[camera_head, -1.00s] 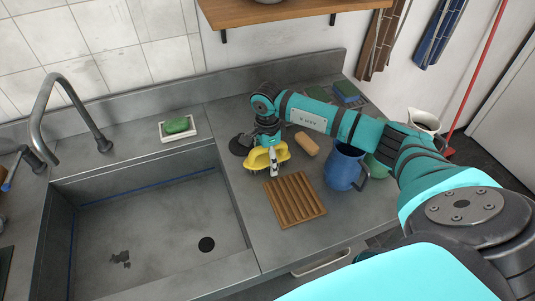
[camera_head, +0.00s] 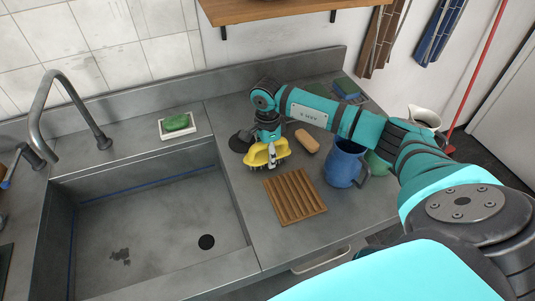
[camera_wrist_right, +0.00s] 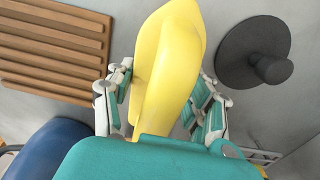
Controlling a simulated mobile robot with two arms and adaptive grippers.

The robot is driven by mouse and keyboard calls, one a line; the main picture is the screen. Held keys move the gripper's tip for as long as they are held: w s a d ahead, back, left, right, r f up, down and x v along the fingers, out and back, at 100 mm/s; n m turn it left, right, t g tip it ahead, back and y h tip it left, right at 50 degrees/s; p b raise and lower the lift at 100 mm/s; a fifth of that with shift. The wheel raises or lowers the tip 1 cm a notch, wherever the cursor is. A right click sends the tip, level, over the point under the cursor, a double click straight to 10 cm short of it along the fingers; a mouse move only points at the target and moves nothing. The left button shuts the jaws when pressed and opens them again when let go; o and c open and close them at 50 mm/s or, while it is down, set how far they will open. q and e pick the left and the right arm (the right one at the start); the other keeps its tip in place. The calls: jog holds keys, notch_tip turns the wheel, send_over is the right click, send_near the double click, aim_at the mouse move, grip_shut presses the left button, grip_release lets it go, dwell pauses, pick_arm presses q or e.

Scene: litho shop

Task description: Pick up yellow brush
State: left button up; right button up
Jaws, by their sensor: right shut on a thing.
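The yellow brush (camera_head: 260,156) is on the counter side to the right of the sink, its bristles pointing down in the head view. My right gripper (camera_head: 272,154) is shut on it from above. In the right wrist view the yellow brush (camera_wrist_right: 168,62) sits between the two fingers of my right gripper (camera_wrist_right: 160,100). I cannot tell whether the bristles touch the counter. My left gripper is not in view.
A slatted wooden rack (camera_head: 295,197) lies in front of the brush. A dark round plunger-like item (camera_head: 239,142), a tan block (camera_head: 307,142) and a blue jug (camera_head: 343,166) stand close by. The sink (camera_head: 150,225) is to the left; a green soap (camera_head: 177,123) sits behind it.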

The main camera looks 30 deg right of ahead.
jog(key=shift+w+r, duration=0.1)
jog(key=shift+r, duration=0.25)
jog(key=shift+s+r+b, duration=0.2)
jog(key=shift+r+b, duration=0.7)
jog(key=shift+r, duration=0.2)
jog(key=s+a+b, duration=0.1)
jog(key=s, duration=0.3)
jog(key=s+a+r+b, duration=0.1)
jog(key=s, duration=0.4)
jog(key=s+a+b, duration=0.1)
jog(key=s+b, duration=0.1)
jog(key=s, duration=0.3)
jog(key=shift+s+a+r, duration=0.1)
jog(key=shift+s+r, duration=0.05)
jog(key=shift+s+a+r, duration=0.15)
jog(key=shift+s, duration=0.45)
